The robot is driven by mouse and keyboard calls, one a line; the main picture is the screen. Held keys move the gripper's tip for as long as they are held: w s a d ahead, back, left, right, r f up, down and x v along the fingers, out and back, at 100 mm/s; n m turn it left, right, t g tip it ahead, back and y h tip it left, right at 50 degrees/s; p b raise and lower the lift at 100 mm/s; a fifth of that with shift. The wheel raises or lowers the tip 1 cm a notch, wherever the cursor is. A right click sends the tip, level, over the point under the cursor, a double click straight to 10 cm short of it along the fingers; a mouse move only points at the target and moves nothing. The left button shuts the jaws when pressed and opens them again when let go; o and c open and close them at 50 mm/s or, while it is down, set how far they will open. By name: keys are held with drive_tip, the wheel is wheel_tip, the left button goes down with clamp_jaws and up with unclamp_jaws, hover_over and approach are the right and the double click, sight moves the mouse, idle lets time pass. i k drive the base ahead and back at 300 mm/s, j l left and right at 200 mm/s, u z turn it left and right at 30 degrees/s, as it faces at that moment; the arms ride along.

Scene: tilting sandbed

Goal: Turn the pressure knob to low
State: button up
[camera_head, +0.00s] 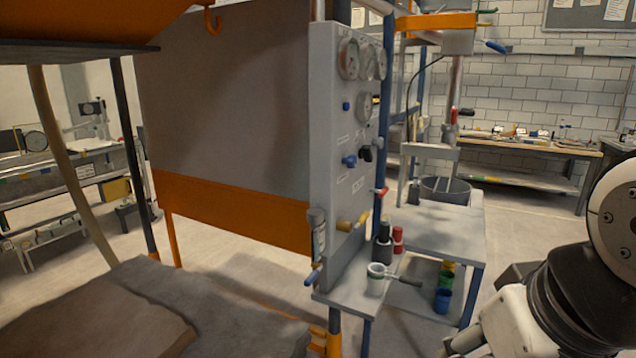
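A grey upright control panel (338,150) stands near the middle of the view, turned so its face is seen at a steep angle. Round gauges (349,59) sit near its top. Below them are a small blue knob (346,106), a larger blue knob (349,161) and a black knob (366,153). A red-handled valve (381,192) and a yellowish knob (345,226) sit lower. The labels are too small to read, so I cannot tell which is the pressure knob or its setting. My arm's white and black links show at the lower right; my gripper is not in view.
Open floor (535,225) shows at right.

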sight(351, 161)
drive_tip(key=i+l, duration=0.1)
drive_tip(key=i, duration=0.35)
drive_tip(key=i+l+u, duration=0.15)
drive_tip(key=i, duration=0.25)
